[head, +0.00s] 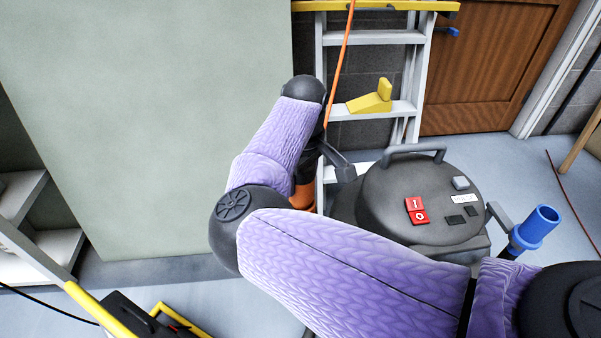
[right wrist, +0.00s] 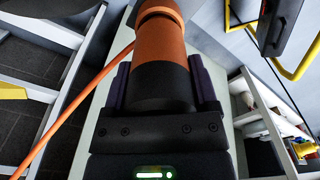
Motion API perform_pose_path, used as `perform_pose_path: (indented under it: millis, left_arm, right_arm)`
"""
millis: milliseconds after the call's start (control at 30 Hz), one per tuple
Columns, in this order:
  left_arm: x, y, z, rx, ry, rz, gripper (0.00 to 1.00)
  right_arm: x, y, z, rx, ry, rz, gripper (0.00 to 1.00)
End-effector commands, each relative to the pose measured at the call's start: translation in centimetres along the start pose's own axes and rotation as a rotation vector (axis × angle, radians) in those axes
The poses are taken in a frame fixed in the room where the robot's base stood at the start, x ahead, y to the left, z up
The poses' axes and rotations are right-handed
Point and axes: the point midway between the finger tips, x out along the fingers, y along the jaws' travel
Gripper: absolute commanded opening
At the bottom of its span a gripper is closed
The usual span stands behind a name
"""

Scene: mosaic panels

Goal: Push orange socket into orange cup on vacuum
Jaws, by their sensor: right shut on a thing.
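My right gripper (right wrist: 162,78) is shut on the orange socket (right wrist: 163,42), an orange cylinder with a black band, one finger on each side. The far end of the cylinder runs out at the top of the right wrist view. In the head view my right arm hides most of the gripper. An orange piece (head: 303,194) shows below my wrist, left of the vacuum (head: 400,210); I cannot tell whether it is the socket or the orange cup. A grey bracket shows beside it. Whether socket and cup touch is hidden. My left gripper is out of view.
An orange cord (head: 340,65) hangs down near my wrist, by a stepladder (head: 374,38) with a yellow wedge (head: 372,101). A blue cup (head: 535,228) stands on the vacuum's right side. A large pale green panel (head: 150,120) is close on the left. Shelves (right wrist: 260,125) show in the right wrist view.

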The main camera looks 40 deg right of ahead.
Motion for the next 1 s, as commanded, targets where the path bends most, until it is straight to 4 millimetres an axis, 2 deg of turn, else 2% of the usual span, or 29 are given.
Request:
perform_pose_path:
  millis: [667,867,900,1000]
  left_arm:
    - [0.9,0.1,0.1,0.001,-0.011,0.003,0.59]
    - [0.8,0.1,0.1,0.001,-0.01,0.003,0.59]
    - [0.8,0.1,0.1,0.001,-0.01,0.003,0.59]
    - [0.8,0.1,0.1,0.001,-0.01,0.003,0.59]
  right_arm:
    - [1.8,0.0,0.1,0.0,0.0,0.001,0.0]
    - [1.7,0.0,0.1,0.0,0.001,0.001,0.0]
    - [1.7,0.0,0.1,0.0,0.001,0.001,0.82]
    - [1.7,0.0,0.1,0.0,0.001,0.001,1.0]
